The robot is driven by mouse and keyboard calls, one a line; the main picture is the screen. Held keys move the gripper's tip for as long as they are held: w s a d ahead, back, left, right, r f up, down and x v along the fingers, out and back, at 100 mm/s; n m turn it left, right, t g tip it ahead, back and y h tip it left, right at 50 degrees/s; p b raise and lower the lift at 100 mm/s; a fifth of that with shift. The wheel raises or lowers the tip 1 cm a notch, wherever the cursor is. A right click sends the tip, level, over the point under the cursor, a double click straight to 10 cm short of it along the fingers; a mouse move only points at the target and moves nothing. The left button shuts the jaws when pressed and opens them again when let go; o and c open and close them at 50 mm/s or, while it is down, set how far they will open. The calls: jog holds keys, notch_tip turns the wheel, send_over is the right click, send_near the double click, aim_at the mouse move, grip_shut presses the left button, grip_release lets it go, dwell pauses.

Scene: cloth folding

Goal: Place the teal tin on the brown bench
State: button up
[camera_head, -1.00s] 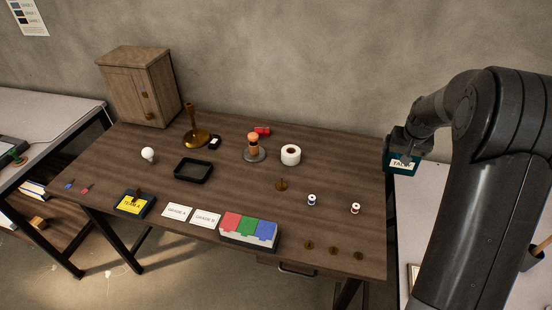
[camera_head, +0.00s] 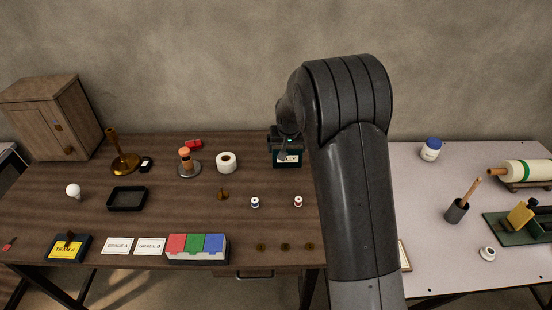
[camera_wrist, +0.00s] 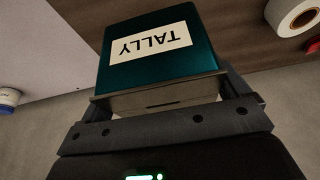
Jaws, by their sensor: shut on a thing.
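The teal tin (camera_head: 287,160) has a white label reading TALLY. My gripper (camera_head: 285,140) is shut on it and holds it near the back right part of the brown bench (camera_head: 240,188). In the wrist view the tin (camera_wrist: 195,65) sits between the two fingers of my gripper (camera_wrist: 160,95), label facing the camera. I cannot tell from these frames whether the tin touches the bench top. My arm hides the bench's right edge and part of the tin's right side in the head view.
A white tape roll (camera_head: 226,162), a wooden-handled stamp (camera_head: 187,163) and a red item (camera_head: 193,143) lie left of the tin. Two small spools (camera_head: 298,201) stand in front. A pale table (camera_head: 425,200) adjoins on the right, with a blue-lidded jar (camera_head: 431,149).

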jog(key=a+f, duration=0.1)
jog(key=w+a, duration=0.1)
jog(key=shift+w+a+f, duration=0.1)
jog(key=shift+a+f, duration=0.3)
jog(key=shift+f, duration=2)
jog(key=shift+f, duration=0.1)
jog(key=o, duration=0.9)
jog(key=shift+f, duration=0.1)
jog(key=shift+c, duration=0.2)
